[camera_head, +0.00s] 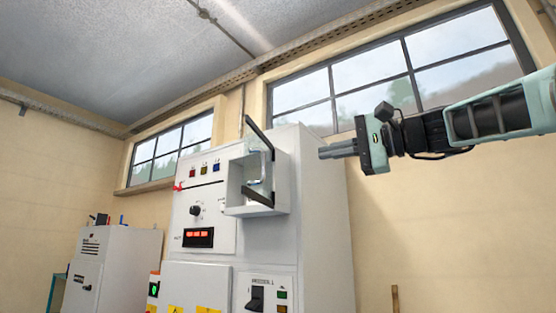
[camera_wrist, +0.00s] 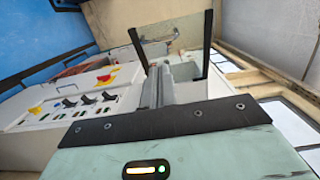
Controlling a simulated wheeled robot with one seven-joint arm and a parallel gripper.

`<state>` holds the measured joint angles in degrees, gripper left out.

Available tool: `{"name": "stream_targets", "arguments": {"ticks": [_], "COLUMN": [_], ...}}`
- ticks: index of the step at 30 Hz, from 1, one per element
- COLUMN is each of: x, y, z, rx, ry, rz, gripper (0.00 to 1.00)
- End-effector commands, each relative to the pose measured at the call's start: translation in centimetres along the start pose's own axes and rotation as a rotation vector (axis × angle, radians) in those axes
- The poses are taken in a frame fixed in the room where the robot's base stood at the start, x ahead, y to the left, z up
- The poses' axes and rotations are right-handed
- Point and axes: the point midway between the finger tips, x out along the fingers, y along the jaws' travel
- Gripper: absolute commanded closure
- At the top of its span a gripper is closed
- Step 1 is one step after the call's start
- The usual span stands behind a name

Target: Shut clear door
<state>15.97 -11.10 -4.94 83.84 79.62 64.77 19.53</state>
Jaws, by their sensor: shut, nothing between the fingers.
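The clear door (camera_head: 259,160) is on a white open-fronted box (camera_head: 254,212) on the upper front of the white machine. It has dark bars at its upper and lower edges and stands open, swung out from the box. In the wrist view the clear door (camera_wrist: 178,40) lies beyond the fingertips, with a dark bar on each side. My gripper (camera_head: 322,152) is shut and empty, to the right of the box and apart from the door in the head view. Its fingers also show in the wrist view (camera_wrist: 158,80). The gap to the door is hard to judge.
The machine's front panel (camera_head: 205,215) carries coloured buttons, a knob and a red display, left of the box. A smaller white cabinet (camera_head: 105,265) stands at the left. Windows (camera_head: 400,75) line the wall behind my arm. The air around my gripper looks clear.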

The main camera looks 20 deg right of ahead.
Motion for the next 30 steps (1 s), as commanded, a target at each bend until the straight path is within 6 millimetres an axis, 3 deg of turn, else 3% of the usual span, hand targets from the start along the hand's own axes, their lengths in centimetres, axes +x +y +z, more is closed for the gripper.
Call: {"name": "stream_targets", "arguments": {"ticks": [16, 22, 30], "x": [10.6, 12.4, 12.8], "y": [-0.3, -0.1, 0.1], "z": [0.0, 0.1, 0.0], "rx": [0.003, 0.001, 0.0], "ry": [-0.002, -0.002, 0.0], "rz": [0.004, 0.003, 0.002], "gripper": [1.0, 1.0, 1.0]}}
